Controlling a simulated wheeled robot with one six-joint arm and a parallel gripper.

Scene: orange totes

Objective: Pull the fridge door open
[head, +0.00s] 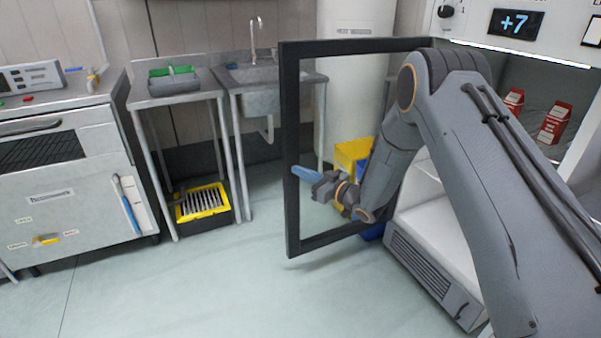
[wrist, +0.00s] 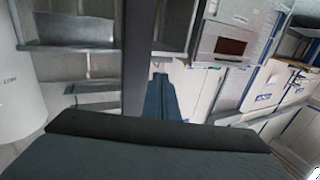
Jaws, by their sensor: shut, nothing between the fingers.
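The fridge door (head: 291,150) is a dark-framed glass panel that stands wide open, swung out to the left of the fridge (head: 560,80). Red-and-white cartons (head: 555,121) show on a shelf inside the open fridge. My gripper (head: 303,174) has blue fingers closed together with nothing between them, at the door's free-edge upright. In the wrist view the shut fingers (wrist: 161,95) are seen beside the dark door upright (wrist: 134,60). I cannot tell whether they touch it.
A metal sink table (head: 265,75) and a side table with a green container (head: 172,78) stand behind the door. A yellow-and-black crate (head: 203,203) is on the floor below. Yellow and blue bins (head: 352,152) stand behind the glass. The floor at front left is clear.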

